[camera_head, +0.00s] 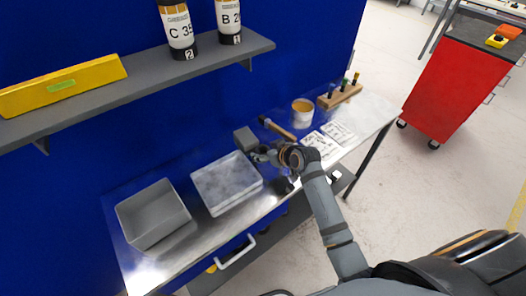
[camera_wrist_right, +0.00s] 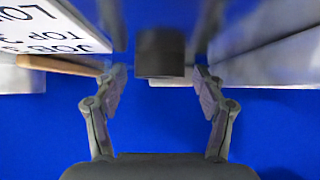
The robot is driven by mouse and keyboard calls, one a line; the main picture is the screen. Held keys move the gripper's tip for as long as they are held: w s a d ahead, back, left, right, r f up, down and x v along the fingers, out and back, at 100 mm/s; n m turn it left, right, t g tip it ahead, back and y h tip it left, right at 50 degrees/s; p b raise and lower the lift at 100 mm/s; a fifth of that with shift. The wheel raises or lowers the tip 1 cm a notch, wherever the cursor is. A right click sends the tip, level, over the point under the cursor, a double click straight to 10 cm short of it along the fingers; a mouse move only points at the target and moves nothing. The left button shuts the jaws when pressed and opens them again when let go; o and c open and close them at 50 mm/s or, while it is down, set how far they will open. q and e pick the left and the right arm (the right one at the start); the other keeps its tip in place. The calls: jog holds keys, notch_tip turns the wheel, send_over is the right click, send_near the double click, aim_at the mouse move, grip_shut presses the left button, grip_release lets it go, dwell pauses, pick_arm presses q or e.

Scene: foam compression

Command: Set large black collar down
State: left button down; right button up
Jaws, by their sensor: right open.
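My right gripper (camera_head: 257,155) reaches in over the workbench from the right, beside the grey pad-like slab. In the right wrist view, my right gripper (camera_wrist_right: 159,82) is open, with its two fingers spread apart. A dark block-like thing (camera_wrist_right: 160,52) shows between and beyond the fingertips, with gaps on both sides. It may be the large black collar, but I cannot tell for sure. In the head view, a dark grey block (camera_head: 244,138) stands just beyond the gripper and seems to be the same thing. My left gripper is not in view.
A grey bin (camera_head: 125,212) and a light grey slab (camera_head: 196,187) sit on the bench's left half. A hammer (camera_head: 281,129), printed sheets (camera_head: 340,132), a tub (camera_head: 302,118) and a wooden tool holder (camera_head: 340,95) are at right. A shelf (camera_head: 120,98) overhangs the back.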

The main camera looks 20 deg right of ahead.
jog(key=shift+d, duration=0.1)
jog(key=c, duration=1.4)
jog(key=shift+o, duration=0.2)
jog(key=shift+r, duration=0.1)
jog(key=shift+r, duration=0.25)
notch_tip(320, 180, up, 3)
jog(key=shift+s+f+b, duration=0.1)
jog(key=shift+b, duration=0.3)
jog(key=s+a+p+v, duration=0.1)
jog(key=a+p+v, duration=0.1)
jog(key=v, duration=1.4)
jog(key=shift+s+a, duration=0.25)
jog(key=shift+s, duration=0.15)
